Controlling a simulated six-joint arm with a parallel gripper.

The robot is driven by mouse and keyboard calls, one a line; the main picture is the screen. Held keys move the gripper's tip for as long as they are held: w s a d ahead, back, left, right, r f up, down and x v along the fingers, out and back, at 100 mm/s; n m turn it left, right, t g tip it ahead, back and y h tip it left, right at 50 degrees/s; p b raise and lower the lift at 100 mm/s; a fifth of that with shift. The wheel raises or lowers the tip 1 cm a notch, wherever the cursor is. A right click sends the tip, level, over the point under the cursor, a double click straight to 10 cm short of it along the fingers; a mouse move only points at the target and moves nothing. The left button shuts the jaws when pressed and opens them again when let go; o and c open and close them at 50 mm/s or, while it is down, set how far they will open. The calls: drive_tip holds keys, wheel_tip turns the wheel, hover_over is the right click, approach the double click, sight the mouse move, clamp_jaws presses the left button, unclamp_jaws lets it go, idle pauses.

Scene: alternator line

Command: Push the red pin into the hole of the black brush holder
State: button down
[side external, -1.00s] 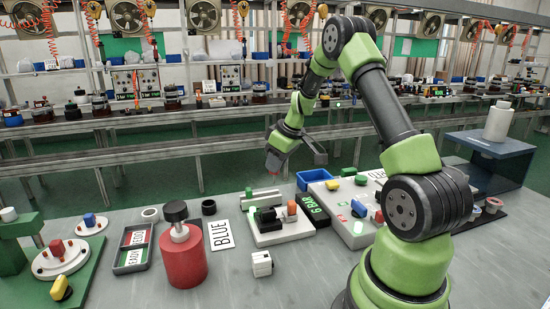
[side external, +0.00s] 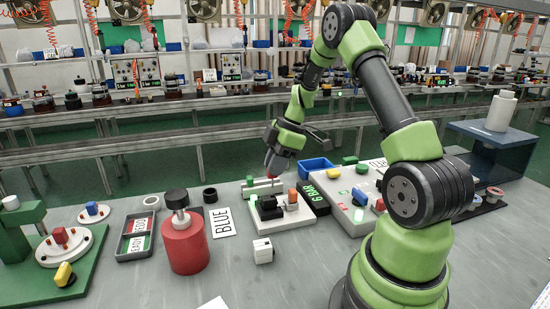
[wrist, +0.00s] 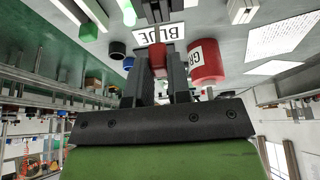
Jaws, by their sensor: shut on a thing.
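The black brush holder (side external: 268,207) sits on a white base plate (side external: 290,221) on the table, in the side view. My gripper (side external: 270,174) hangs just above and behind it, pointing down, close over a pale green and white bar at the back of the plate. In the wrist view my gripper's fingers are shut on the red pin (wrist: 158,54), which sticks out between their tips. The pin is small and partly hidden in the side view. It appears above the holder and apart from it. I cannot make out the holder's hole.
An orange piece (side external: 292,196) stands beside the holder. A black 6 BAR display (side external: 316,197) and a blue bin (side external: 315,168) are to the right. A red canister (side external: 186,246) and a BLUE card (side external: 222,223) are to the left.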

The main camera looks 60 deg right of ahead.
sight(275, 178)
drive_tip(key=shift+f, duration=1.95)
drive_tip(key=shift+f, duration=0.8)
drive_tip(key=c, duration=1)
unclamp_jaws()
